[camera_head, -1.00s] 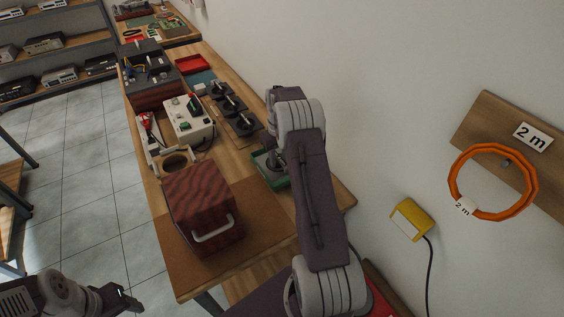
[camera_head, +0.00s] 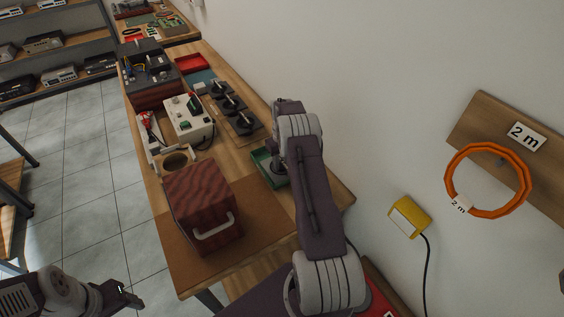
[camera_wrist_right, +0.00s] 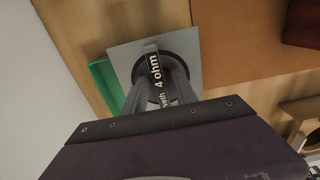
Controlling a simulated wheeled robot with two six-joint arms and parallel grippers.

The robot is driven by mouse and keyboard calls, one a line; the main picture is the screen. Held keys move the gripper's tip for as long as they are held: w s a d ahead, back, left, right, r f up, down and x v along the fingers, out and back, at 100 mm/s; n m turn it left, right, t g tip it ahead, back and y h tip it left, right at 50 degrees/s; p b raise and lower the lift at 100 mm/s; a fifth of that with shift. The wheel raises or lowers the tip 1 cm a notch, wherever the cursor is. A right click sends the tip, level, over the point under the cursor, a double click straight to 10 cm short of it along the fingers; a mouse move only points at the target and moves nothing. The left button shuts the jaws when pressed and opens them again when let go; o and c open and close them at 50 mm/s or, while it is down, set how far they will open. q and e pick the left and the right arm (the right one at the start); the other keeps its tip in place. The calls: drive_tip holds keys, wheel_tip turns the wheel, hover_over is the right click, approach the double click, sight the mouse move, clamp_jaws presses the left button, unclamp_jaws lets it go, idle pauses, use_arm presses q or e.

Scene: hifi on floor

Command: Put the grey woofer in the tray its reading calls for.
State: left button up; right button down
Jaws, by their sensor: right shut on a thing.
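My right gripper (camera_wrist_right: 158,78) is shut on the grey woofer (camera_wrist_right: 122,62), which has a square grey plate and a dark round middle. A green tray (camera_wrist_right: 103,84) shows beside and partly behind the woofer in the right wrist view. In the head view the green tray (camera_head: 262,170) is on the bench, partly behind my right arm, which hides most of the woofer. A red tray (camera_head: 192,64) lies farther back. My left gripper (camera_head: 126,297) is low at the left, away from the bench; its jaws are unclear.
A red-brown box with a handle (camera_head: 203,205) stands on a brown mat (camera_head: 262,222). A cream tester (camera_head: 188,118) and a board with three dark square items (camera_head: 230,103) stand behind. The wall is close on the right, with a yellow box (camera_head: 409,217) and orange coil (camera_head: 487,211).

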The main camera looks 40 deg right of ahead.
drive_tip(key=c, duration=1)
unclamp_jaws()
drive_tip(key=shift+o, duration=0.2)
wheel_tip(320, 180, up, 12)
drive_tip(key=s+a+n+t, duration=0.1)
drive_tip(key=s+a, duration=2.1)
drive_tip(key=a, duration=0.3)
drive_tip(key=shift+a+f, duration=0.3)
drive_tip(key=shift+f, duration=0.1)
